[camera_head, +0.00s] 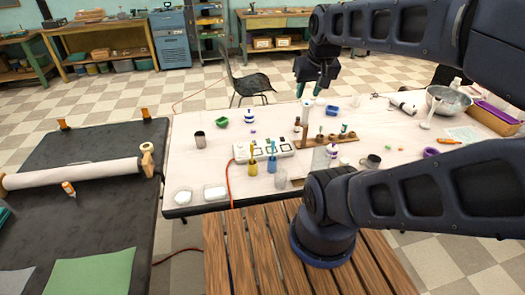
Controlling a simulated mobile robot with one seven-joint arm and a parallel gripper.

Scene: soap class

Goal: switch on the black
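A white power strip (264,149) lies on the white-topped table, left of centre. Several dark squares show on its top. They are too small to tell which are switches and whether any is on. An orange-red cord runs from its left end over the table's front edge. My gripper (313,91) hangs from my arm at the upper middle, fingers pointing down, above and to the right of the strip. Its fingers look apart, with nothing seen held between them.
Clear dishes (215,192) sit at the front edge. A chair (249,85) stands behind the table.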

